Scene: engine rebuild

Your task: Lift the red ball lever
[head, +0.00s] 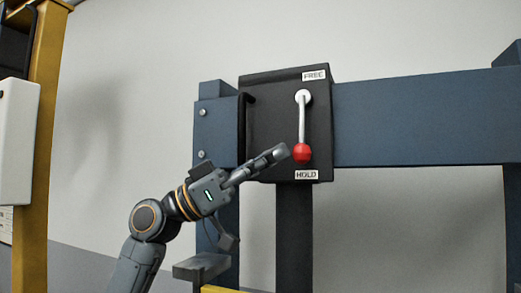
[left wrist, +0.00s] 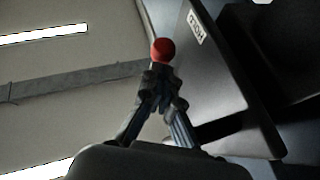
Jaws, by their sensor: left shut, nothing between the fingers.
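The lever is a silver rod (head: 302,120) on a black panel (head: 268,130), hanging from a round pivot. Its red ball (head: 302,153) is at the lower end, just above the HOLD label (head: 306,175). The FREE label (head: 314,75) is at the top of the panel. My left gripper (head: 284,150) is shut and empty, its tips just left of the red ball. In the left wrist view the red ball (left wrist: 162,50) shows just beyond the closed fingertips (left wrist: 159,78). I cannot tell whether they touch it. My right gripper is not in view.
A black handle (head: 244,128) sticks out on the panel's left side. A blue beam (head: 420,118) runs behind the panel to the right. A yellow post (head: 42,150) with a white box stands at far left. The space below the beam is open.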

